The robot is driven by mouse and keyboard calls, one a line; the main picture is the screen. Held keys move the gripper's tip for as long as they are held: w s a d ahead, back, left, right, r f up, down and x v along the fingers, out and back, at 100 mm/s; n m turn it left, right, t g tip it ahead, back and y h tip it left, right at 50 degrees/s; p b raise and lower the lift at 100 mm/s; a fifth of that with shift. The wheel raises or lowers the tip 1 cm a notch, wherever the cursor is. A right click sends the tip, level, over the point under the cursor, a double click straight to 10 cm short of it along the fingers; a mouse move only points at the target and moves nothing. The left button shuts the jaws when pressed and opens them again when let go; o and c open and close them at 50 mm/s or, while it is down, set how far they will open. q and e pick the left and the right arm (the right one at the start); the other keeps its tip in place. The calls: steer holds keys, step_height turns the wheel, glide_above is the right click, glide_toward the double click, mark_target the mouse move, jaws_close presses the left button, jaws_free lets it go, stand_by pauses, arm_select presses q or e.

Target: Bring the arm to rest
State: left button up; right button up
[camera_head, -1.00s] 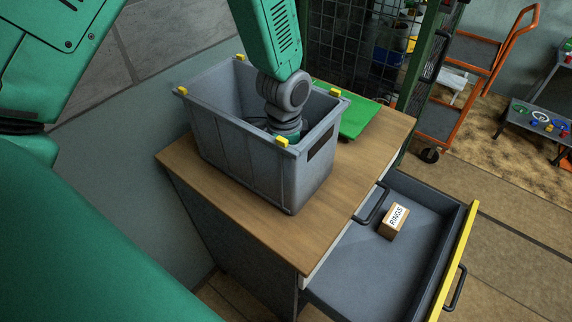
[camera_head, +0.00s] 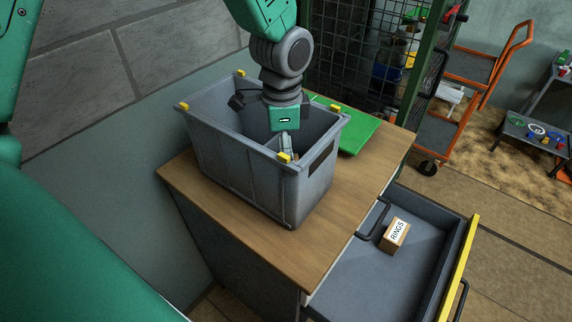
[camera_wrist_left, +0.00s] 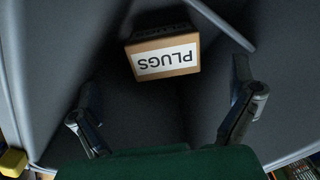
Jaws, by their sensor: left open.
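My left arm comes in from the top of the head view. Its gripper (camera_head: 267,120) is at the mouth of the grey bin (camera_head: 235,165), partly hidden behind the front rim. In the left wrist view the two fingers (camera_wrist_left: 163,95) are spread apart with nothing between them. A small brown box labelled PLUGS (camera_wrist_left: 165,55) lies inside the bin beyond the fingers, apart from them. The box is hidden in the head view. My right gripper is not in view.
The bin stands on a wooden cabinet top (camera_head: 325,225) beside a green sheet (camera_head: 355,132). An open drawer (camera_head: 365,285) holds a box labelled RINGS (camera_head: 394,236). A mesh cage (camera_head: 345,50) stands behind, with an orange trolley (camera_head: 480,75) farther right.

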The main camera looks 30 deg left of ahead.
arm_select(q)
steer(key=shift+a+r, duration=0.2)
steer(key=shift+r, duration=0.7)
steer(key=shift+d+r, duration=0.1)
steer(key=shift+d, duration=0.3)
